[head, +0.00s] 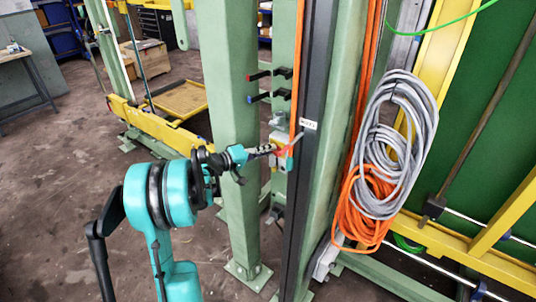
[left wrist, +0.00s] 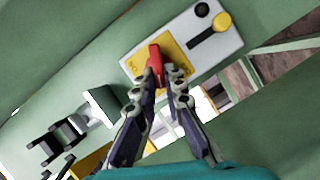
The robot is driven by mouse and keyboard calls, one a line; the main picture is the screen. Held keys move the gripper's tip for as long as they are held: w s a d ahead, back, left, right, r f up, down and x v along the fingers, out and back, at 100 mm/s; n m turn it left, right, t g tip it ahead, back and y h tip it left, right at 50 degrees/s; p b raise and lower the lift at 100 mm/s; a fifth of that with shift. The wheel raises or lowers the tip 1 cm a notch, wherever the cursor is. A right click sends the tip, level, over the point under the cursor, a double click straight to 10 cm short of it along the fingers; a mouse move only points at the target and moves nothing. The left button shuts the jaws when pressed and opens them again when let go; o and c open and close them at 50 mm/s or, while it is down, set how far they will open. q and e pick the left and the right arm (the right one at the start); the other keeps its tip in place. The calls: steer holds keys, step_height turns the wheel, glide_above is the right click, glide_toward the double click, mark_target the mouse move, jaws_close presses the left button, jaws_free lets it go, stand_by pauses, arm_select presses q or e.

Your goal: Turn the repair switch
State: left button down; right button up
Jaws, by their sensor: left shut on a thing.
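The repair switch (left wrist: 155,55) is a red handle on a yellow square plate (left wrist: 175,49), set in a light grey panel (left wrist: 135,68). The red handle also shows small in the head view (head: 288,149), on the green post. My left gripper (left wrist: 161,82) has its two fingers closed around the near end of the red handle. In the head view my left gripper (head: 272,150) reaches in from the left and hides part of the panel. The switch's exact angle is hard to tell. My right gripper is in neither view.
Black hooks (head: 284,73) stick out of the post above. Grey cable (head: 425,125) and orange cable (head: 350,215) hang to the right.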

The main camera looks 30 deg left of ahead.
arm_select(q)
steer(key=shift+f+n+t+h+b, duration=0.2)
steer(key=shift+n+t+h+b, duration=0.15)
steer(key=shift+n+b, duration=0.5)
steer(key=shift+f+n+t+h+b, duration=0.2)
steer(key=shift+n+t+h+b, duration=0.2)
steer(key=shift+n, duration=0.75)
steer(key=c, duration=1.6)
jaws_free()
steer(key=shift+w, duration=0.1)
steer(key=v, duration=1.2)
